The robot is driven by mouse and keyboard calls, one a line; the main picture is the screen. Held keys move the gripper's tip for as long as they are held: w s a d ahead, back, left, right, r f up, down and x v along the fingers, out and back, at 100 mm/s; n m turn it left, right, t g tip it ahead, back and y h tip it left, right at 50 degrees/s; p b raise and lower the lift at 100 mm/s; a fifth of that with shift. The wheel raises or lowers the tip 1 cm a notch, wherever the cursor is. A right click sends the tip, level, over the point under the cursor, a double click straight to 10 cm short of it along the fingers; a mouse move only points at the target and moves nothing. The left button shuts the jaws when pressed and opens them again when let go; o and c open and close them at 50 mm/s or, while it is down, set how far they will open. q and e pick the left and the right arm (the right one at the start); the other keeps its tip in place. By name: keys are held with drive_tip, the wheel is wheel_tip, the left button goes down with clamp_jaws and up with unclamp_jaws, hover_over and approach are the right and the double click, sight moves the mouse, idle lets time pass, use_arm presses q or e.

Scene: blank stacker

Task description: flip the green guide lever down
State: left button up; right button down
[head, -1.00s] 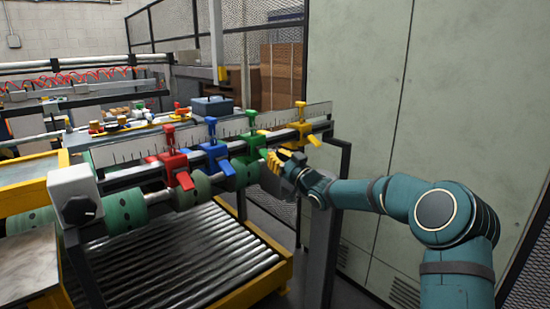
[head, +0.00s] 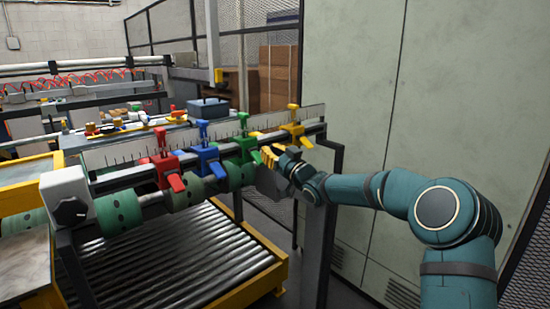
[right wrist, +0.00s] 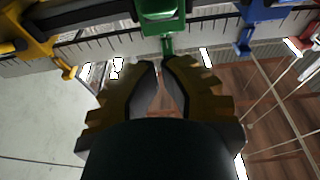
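The green guide lever (head: 243,121) stands up from the green clamp (head: 245,146) on the ruler bar, between the blue and yellow clamps. My right gripper (head: 264,154) is just right of the green clamp and slightly below its top, with yellow fingers pointing at it. In the right wrist view the two fingertips (right wrist: 161,63) nearly meet, with nothing seen held. The green clamp (right wrist: 162,12) shows just beyond them, its thin stem (right wrist: 168,46) close to the tips. I cannot tell whether they touch it. My left gripper is not in view.
Red (head: 166,165), blue (head: 207,157) and yellow (head: 294,130) clamps sit on the same bar. A roller bed (head: 185,262) with a yellow frame lies below. A grey post (head: 318,220) and a tall pale cabinet (head: 365,120) are to the right.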

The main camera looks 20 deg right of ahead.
drive_tip(key=s+d+f, duration=0.2)
drive_tip(key=s+f, duration=0.4)
drive_tip(key=f, duration=0.1)
drive_tip(key=shift+s+d, duration=0.15)
idle(0.3)
drive_tip(key=s+a+f+m+g+h, duration=0.1)
drive_tip(key=s+a+f+g, duration=0.25)
drive_tip(key=f, duration=0.55)
drive_tip(key=s+a+f+m+g, duration=0.25)
drive_tip(key=a+f, duration=0.25)
drive_tip(key=f, duration=0.3)
drive_tip(key=s+a+f+m+g+h, duration=0.1)
drive_tip(key=s+a+f+g, duration=0.2)
drive_tip(key=f, duration=0.6)
drive_tip(key=s+a+f+g, duration=0.2)
drive_tip(key=s+f, duration=0.3)
drive_tip(key=s, duration=0.4)
drive_tip(key=s+a+f+g, duration=0.3)
drive_tip(key=s+f+g, duration=0.1)
drive_tip(key=s, duration=0.5)
drive_tip(key=s+a+f+m+g+h, duration=0.1)
drive_tip(key=s+a+f+g, duration=0.1)
drive_tip(key=s+f, duration=0.3)
drive_tip(key=s, duration=0.4)
drive_tip(key=shift+a+f+g, duration=0.35)
drive_tip(key=shift+g, duration=0.05)
